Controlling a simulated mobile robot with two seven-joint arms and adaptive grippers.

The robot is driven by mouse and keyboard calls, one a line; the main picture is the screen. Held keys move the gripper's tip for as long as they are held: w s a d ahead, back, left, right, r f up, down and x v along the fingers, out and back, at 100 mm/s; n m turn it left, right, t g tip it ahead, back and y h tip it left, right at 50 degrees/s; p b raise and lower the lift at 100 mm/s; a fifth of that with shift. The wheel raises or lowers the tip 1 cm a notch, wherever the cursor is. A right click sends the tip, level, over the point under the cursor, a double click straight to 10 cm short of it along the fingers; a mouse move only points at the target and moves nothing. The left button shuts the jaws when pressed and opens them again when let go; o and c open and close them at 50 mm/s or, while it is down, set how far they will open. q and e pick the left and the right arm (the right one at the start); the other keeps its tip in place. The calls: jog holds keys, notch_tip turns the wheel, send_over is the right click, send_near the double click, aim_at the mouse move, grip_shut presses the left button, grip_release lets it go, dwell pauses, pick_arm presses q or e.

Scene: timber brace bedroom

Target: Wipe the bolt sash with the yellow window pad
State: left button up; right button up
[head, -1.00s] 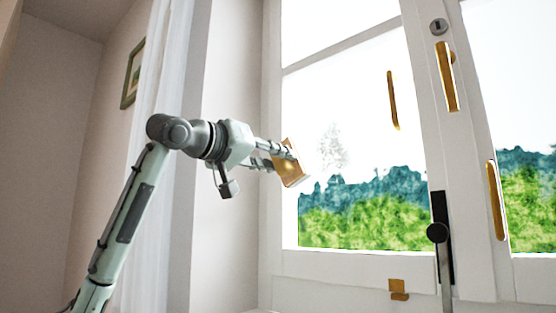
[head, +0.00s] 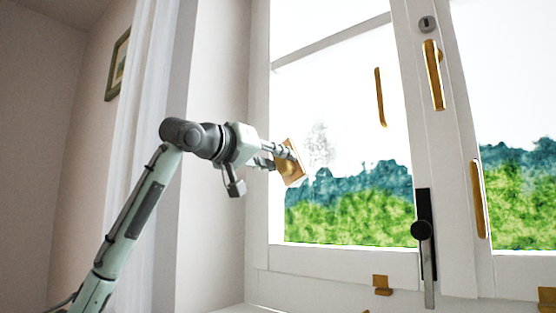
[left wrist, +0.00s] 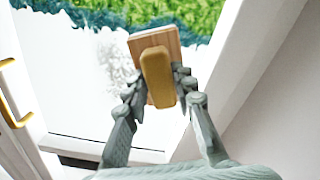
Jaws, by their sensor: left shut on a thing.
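The yellow window pad is a thin wooden board with a rounded yellow grip (head: 292,162). It also shows in the left wrist view (left wrist: 157,78). My left gripper (head: 281,157) is shut on the pad's yellow grip, and its fingers (left wrist: 157,86) sit on either side of it. The pad is tilted in front of the left part of the bolt sash (head: 340,258), a white-framed window. A grey smudge (head: 320,143) on its pane is just right of the pad, and left of the pad in the wrist view (left wrist: 115,62). I cannot tell whether pad touches glass. My right gripper is not in view.
A black bolt plate with a lever (head: 421,230) is on the frame at right. Yellow handles (head: 433,75) (head: 380,97) (head: 478,200) stand out from the window. A yellow bracket (head: 382,285) is below. A white curtain (head: 152,110) hangs behind my arm at left.

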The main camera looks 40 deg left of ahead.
pick_arm(q)
jog(key=shift+w+p, duration=0.5)
jog(key=shift+w, duration=0.4)
jog(key=shift+d, duration=0.1)
